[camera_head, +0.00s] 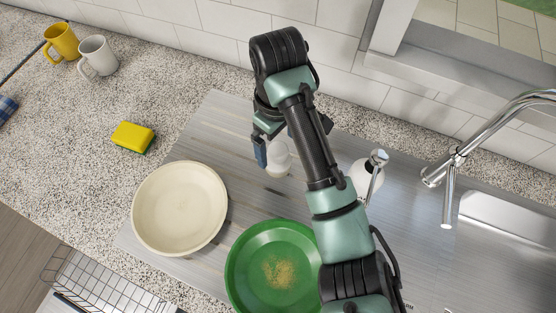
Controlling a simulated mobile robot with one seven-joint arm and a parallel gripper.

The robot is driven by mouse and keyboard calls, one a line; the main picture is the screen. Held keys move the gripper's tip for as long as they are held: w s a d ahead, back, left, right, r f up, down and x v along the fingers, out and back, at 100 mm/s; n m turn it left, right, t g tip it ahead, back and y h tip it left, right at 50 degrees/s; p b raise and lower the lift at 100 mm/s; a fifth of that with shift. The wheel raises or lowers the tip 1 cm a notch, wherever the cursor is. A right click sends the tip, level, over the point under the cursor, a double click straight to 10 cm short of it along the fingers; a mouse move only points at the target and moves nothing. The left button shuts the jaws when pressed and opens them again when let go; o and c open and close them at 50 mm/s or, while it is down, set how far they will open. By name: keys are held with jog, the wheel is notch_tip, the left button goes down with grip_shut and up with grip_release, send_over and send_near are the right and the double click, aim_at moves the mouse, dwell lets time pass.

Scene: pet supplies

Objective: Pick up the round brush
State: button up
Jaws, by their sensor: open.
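A small white, rounded object (277,160), apparently the round brush, stands on the grey metal counter beneath my gripper. Its upper part is partly hidden by my gripper and arm. My gripper (274,146) is open and points down at it, with one blue-tipped finger just left of the object and the other mostly hidden behind it and the arm. I cannot tell whether the fingers touch it.
A green bowl (246,270) with yellowish crumbs and a cream bowl (180,208) stand in front. A white soap dispenser (364,176) and a faucet (449,170) are at right. A sponge (133,136), yellow mug (63,40) and white mug (98,56) are at left.

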jog(key=shift+f+b, duration=0.45)
jog(key=shift+f, duration=2.7)
jog(key=c, duration=1.5)
notch_tip(320, 180, up, 10)
jog(key=p, duration=0.4)
